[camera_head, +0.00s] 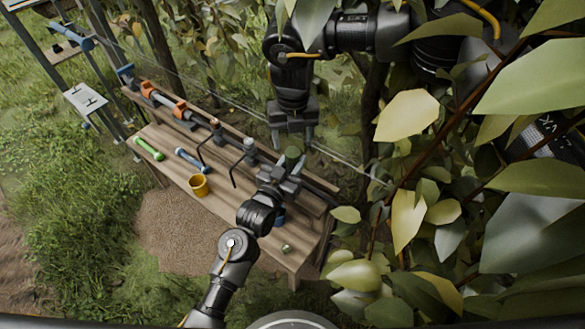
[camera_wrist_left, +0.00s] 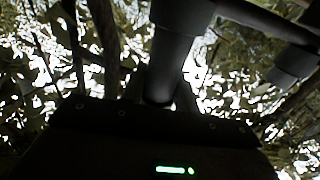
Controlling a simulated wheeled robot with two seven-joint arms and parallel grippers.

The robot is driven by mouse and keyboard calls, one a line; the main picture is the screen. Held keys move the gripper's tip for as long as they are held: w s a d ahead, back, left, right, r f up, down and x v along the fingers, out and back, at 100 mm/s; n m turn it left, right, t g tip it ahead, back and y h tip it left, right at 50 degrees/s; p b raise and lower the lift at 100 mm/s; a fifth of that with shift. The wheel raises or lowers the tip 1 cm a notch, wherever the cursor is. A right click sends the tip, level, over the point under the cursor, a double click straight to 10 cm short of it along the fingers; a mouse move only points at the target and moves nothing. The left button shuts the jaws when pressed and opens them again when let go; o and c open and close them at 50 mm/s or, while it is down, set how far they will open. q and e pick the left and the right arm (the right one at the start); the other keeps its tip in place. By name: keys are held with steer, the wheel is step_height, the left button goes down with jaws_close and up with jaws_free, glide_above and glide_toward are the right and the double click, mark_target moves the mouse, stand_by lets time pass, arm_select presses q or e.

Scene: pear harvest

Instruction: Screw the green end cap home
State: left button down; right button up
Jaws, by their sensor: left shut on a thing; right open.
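In the head view a dark green cylindrical piece (camera_head: 292,153), which looks like the green end cap, stands at the fingertips of my left gripper (camera_head: 283,177). The left gripper is shut on it above the bench; the fingers hide its lower part, so I cannot tell how it sits on any thread. My right gripper (camera_head: 292,138) is open, pointing down just above it, with no contact that I can make out. The left wrist view is dark and backlit; a dark cylinder (camera_wrist_left: 178,50) rises in its middle.
Leaves (camera_head: 405,115) crowd the right side. The bench front is fairly clear.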

arm_select(q)
steer(key=shift+f, duration=0.1)
arm_select(e)
step_height(320, 180, up, 7)
stand_by(0.3)
arm_select(q)
steer(key=c, duration=1)
jaws_free()
steer(key=shift+o, duration=0.2)
steer(key=v, duration=1)
steer(key=shift+s+a+b, duration=0.2)
steer(key=shift+s+b, duration=0.15)
steer(key=shift+b, duration=0.1)
arm_select(e)
steer(key=shift+f, duration=0.45)
